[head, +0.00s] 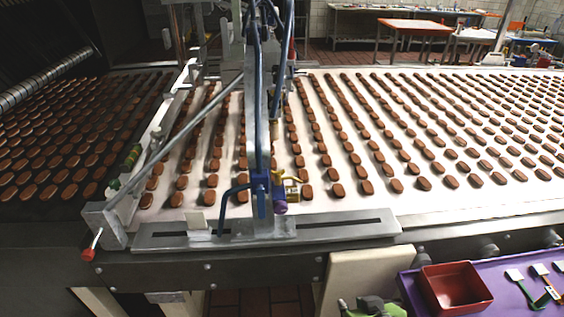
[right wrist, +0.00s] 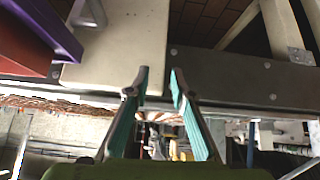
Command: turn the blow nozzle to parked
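A blue fitting (head: 260,190) with a bent blue handle, a purple end (head: 280,203) and a yellow piece (head: 289,184) sits at the foot of a grey post with blue hoses, at the belt's near edge. I take this as the blow nozzle; its setting cannot be told. My right gripper shows as green parts (head: 372,306) at the bottom edge, below the machine and right of the fitting. In the right wrist view its teal fingers (right wrist: 154,82) are apart with nothing between them. The left gripper is not in view.
The wide belt (head: 440,195) carries rows of brown biscuits. A purple table (head: 510,265) with a red bin (head: 455,288) and brushes stands at right. A cream panel (head: 365,272) stands below the rail.

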